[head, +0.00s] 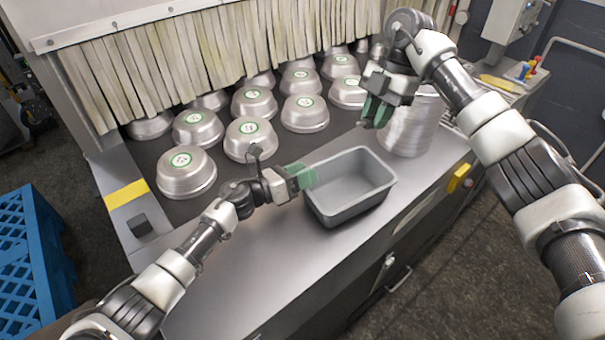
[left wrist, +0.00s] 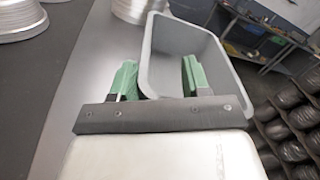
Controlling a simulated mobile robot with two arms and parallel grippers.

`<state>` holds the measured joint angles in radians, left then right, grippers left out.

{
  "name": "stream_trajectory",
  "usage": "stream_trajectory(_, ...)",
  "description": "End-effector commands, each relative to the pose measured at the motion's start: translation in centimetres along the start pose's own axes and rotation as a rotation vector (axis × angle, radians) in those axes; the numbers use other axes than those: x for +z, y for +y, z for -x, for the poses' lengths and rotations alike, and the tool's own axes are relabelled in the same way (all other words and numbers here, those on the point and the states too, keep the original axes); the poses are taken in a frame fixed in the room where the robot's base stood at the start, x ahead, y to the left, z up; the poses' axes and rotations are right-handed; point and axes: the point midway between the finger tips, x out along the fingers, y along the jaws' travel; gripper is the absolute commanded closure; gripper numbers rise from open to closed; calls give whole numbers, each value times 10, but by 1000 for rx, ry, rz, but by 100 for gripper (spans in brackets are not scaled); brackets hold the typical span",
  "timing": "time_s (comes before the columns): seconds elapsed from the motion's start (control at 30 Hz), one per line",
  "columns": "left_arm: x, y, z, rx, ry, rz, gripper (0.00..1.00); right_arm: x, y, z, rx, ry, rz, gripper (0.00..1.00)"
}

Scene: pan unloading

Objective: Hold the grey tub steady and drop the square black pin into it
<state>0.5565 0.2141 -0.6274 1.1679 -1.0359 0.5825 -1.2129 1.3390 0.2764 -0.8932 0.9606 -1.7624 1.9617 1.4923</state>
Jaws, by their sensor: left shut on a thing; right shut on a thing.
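The grey tub (head: 345,205) is an open, empty-looking rectangular tub standing upright on the metal ledge. My left gripper (head: 301,178) is shut on its left wall. In the left wrist view the tub (left wrist: 158,60) has one green finger outside its wall and one inside, with my left gripper (left wrist: 158,80) around the rim. My right gripper (head: 376,110) is above and behind the tub's right end, in front of the stacked pans, green fingertips pointing down. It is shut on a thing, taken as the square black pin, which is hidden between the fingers.
Several upturned metal pans (head: 186,172) with green-ringed labels stand on the dark belt behind. A stack of pans (head: 408,125) is close behind the tub's right end. A small dark block (head: 139,225) sits at the ledge's left. The front left ledge is clear. A blue crate (head: 35,255) stands left.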

Motion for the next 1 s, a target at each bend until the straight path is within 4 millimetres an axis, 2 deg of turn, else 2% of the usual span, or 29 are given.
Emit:
stream_trajectory(0.03,-13,2,2,4,20,3,83,0,0,-1,0,0,0,100)
stream_trajectory(0.27,-15,2,2,4,24,3,83,3,0,-5,26,-13,-76,100)
stream_trajectory(0.6,-15,2,2,4,25,2,83,10,1,-29,203,-28,-558,100)
stream_trajectory(0.7,-15,2,2,4,25,1,83,10,1,-34,242,-16,-657,100)
stream_trajectory(1.0,-15,2,2,4,25,1,84,14,1,-52,269,-2,-741,100)
